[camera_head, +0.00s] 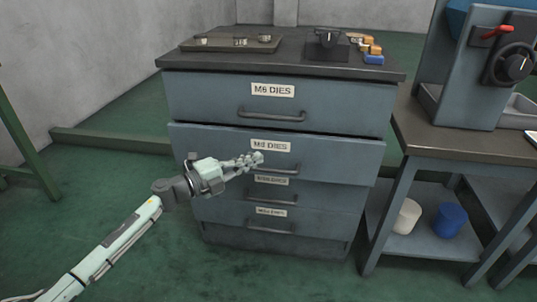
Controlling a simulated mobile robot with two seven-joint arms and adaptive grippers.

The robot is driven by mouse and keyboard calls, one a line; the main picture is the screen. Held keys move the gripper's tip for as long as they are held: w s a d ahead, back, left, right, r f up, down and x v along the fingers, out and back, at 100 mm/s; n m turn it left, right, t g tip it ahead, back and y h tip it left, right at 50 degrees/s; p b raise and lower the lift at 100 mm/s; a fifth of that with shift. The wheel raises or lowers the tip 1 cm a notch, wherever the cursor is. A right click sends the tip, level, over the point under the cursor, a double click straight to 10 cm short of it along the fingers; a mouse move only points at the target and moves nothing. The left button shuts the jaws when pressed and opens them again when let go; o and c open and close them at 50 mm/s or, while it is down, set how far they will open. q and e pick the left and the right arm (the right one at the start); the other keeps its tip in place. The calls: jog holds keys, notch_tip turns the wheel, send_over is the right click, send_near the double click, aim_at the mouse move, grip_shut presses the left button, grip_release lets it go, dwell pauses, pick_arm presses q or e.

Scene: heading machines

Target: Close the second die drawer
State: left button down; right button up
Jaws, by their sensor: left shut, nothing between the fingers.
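The grey-blue die cabinet has several stacked drawers with labels and bar handles. The second drawer (338,157), labelled M8 DIES, stands out from the cabinet front, and a dark gap shows along its top edge. Its handle is partly hidden behind my left gripper. My left gripper (259,158) is shut and empty, in front of this drawer's face just below its label. I cannot tell whether the fingertips touch the drawer. The top drawer (330,108), labelled M6 DIES, looks flush or nearly so. The two lower drawers sit back under the second one. My right gripper is not in view.
The cabinet top (290,53) carries a tray, a dark block and small coloured pieces. A workbench (465,145) with a machine (470,60) stands close on the right. A white container (407,216) and a blue one (450,219) sit on its lower shelf.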

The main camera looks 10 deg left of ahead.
pick_arm(q)
jog(key=s+a+m+t+y+b, duration=0.25)
jog(key=a+m+y, duration=0.3)
jog(key=a, duration=0.45)
jog(key=s+a+m+t+y+b, duration=0.2)
jog(key=a+m+t+y, duration=0.15)
jog(key=a+y, duration=0.45)
send_near(201, 131)
jog(key=shift+g+h, duration=0.35)
jog(key=shift+g, duration=0.05)
jog(key=w, duration=0.4)
jog(key=w+b, duration=0.1)
jog(key=w, duration=0.1)
jog(key=shift+a+r, duration=0.25)
jog(key=shift+w, duration=0.45)
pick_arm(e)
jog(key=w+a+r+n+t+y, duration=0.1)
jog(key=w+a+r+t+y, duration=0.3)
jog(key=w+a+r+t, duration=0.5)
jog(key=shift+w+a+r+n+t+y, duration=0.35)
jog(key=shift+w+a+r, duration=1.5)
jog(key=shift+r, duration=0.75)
pick_arm(q)
jog(key=shift+w, duration=0.1)
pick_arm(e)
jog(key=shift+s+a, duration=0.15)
